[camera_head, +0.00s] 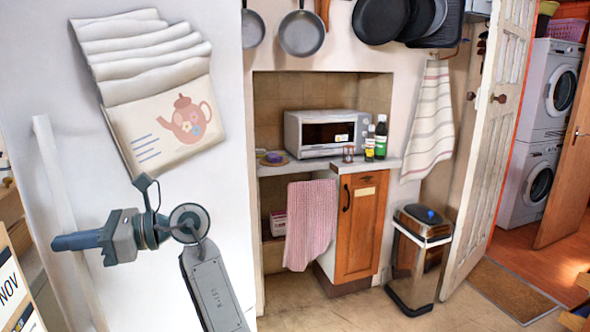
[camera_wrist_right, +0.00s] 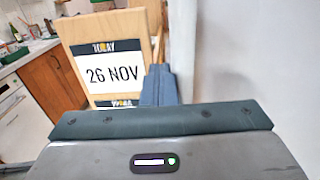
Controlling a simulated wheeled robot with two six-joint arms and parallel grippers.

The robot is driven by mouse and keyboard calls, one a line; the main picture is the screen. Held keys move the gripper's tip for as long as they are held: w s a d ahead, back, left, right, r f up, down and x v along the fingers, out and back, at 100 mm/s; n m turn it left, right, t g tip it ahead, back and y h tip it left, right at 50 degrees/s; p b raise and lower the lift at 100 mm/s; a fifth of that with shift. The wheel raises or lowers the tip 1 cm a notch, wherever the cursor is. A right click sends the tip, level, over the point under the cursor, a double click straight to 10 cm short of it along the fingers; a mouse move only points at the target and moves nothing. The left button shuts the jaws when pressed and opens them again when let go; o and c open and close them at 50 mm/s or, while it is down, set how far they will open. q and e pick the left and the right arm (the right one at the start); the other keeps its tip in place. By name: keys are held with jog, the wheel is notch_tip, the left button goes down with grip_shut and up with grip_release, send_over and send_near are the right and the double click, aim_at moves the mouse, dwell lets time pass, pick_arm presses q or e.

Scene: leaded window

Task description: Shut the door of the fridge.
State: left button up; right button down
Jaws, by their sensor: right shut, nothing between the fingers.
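The white fridge door (camera_head: 190,55) fills the left of the head view, with a long pale bar handle (camera_head: 52,165) near its left edge. The fridge's inside is hidden, and I cannot tell the door's angle. My right gripper (camera_head: 62,242) is in front of the door, its fingers pointing left across the handle's line. It is shut and empty; I cannot tell whether it touches the door. In the right wrist view the shut fingers (camera_wrist_right: 160,82) show beside a pale surface (camera_wrist_right: 240,55), probably the door. My left gripper is not in view.
A teapot-print towel (camera_head: 165,120) hangs on the door. A wooden calendar (camera_wrist_right: 115,70) stands close beyond the right fingers; its edge shows at lower left in the head view (camera_head: 12,285). A steel bin (camera_head: 412,265) and open floor (camera_head: 320,310) lie to the right.

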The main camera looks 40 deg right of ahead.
aim_at(51, 220)
jog(key=w+m+t, duration=0.1)
jog(key=w, duration=0.2)
jog(key=w+a+m+t+h, duration=0.1)
jog(key=w, duration=0.3)
jog(key=w+a+m+t+h, duration=0.1)
jog(key=w+t, duration=0.1)
jog(key=w, duration=0.2)
jog(key=shift+w+a, duration=0.2)
jog(key=shift+w, duration=0.05)
jog(key=shift+m+t+h, duration=0.6)
jog(key=shift+t+h, duration=0.1)
jog(key=w, duration=1)
jog(key=shift+w+d, duration=0.15)
jog(key=shift+d, duration=0.1)
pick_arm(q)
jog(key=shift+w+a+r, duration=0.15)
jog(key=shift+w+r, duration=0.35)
pick_arm(e)
jog(key=shift+w+d+t, duration=0.2)
jog(key=shift+w+t, duration=0.1)
jog(key=shift+w, duration=0.7)
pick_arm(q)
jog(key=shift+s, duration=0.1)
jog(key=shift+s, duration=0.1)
pick_arm(e)
jog(key=shift+d+m, duration=0.1)
jog(key=shift+m, duration=0.2)
